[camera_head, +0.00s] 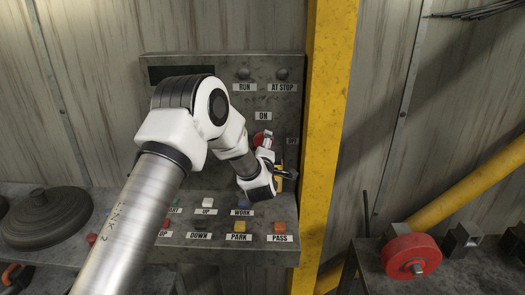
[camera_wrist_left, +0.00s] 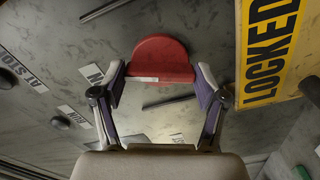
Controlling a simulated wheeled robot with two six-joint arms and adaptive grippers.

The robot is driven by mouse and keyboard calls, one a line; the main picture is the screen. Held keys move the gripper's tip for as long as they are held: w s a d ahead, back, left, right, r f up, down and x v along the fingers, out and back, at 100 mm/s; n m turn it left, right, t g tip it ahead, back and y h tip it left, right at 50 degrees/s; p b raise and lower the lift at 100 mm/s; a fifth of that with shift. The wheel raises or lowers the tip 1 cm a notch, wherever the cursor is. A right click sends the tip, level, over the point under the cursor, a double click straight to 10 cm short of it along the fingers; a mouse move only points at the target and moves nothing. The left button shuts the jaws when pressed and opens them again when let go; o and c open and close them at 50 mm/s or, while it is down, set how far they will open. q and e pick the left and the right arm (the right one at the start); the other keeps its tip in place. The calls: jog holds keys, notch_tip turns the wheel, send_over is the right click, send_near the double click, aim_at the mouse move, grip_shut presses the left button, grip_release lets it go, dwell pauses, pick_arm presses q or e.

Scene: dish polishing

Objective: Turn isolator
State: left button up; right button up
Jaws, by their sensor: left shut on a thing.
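The isolator is a red rotary handle (camera_head: 261,137) on the grey upright panel, between the ON label and a partly hidden label at the right. In the left wrist view the red handle (camera_wrist_left: 162,58) has a rounded top and a short white mark on its lower edge. My left gripper (camera_head: 265,150) reaches the panel from the left. In the left wrist view its fingers (camera_wrist_left: 160,82) are shut on the two sides of the red handle. The wrist hides part of the handle in the head view. My right gripper is out of view.
A yellow LOCKED plate (camera_wrist_left: 270,50) is close to the right finger. Below, a sloped console (camera_head: 170,250) carries several coloured buttons. A yellow post (camera_head: 328,110) stands right of the panel. A red wheel (camera_head: 411,256) is on the right bench, a dark disc (camera_head: 46,215) on the left.

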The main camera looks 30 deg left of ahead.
pick_arm(q)
jog(key=shift+r+m+b, duration=0.2)
jog(key=shift+m+b, duration=0.1)
jog(key=shift+m, duration=6.3)
jog(key=o, duration=1.2)
jog(key=shift+w+f, duration=0.1)
jog(key=shift+c, duration=0.2)
jog(key=shift+f, duration=0.1)
